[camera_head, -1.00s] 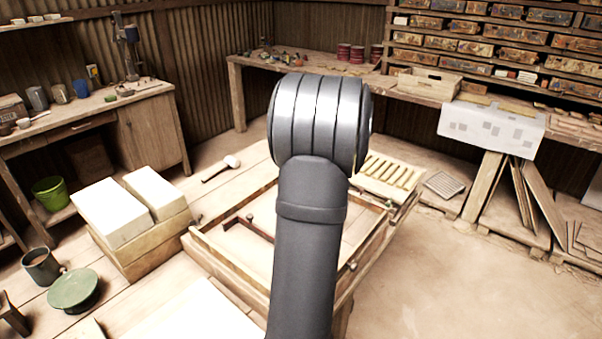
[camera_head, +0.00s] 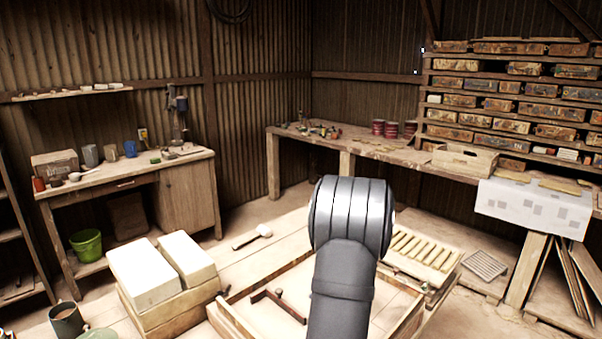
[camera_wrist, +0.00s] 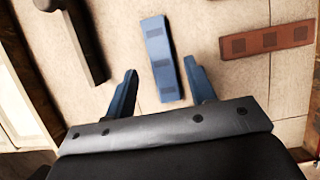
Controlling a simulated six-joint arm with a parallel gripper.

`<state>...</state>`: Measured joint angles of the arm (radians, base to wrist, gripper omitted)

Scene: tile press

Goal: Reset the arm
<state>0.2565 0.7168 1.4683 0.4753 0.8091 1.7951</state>
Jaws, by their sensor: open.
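My arm (camera_head: 345,250) stands over the wooden-framed work surface in the head view, and its metallic joint hides what lies behind it. My gripper (camera_wrist: 160,66) shows in the wrist view with its two blue fingers spread apart and touching nothing that I can see. A blue strip with darker squares (camera_wrist: 161,56) lies on the pale surface ahead, its near end appearing between the fingers; how far below them it lies, I cannot tell. A reddish-brown strip with dark squares (camera_wrist: 268,39) lies to the right. A dark brown bar (camera_wrist: 82,42) lies at the upper left.
A wooden frame (camera_head: 240,318) edges the work surface. Pale blocks (camera_head: 142,272) are stacked at its left, and a slatted rack (camera_head: 421,251) is at its right. A mallet (camera_head: 253,236) lies behind.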

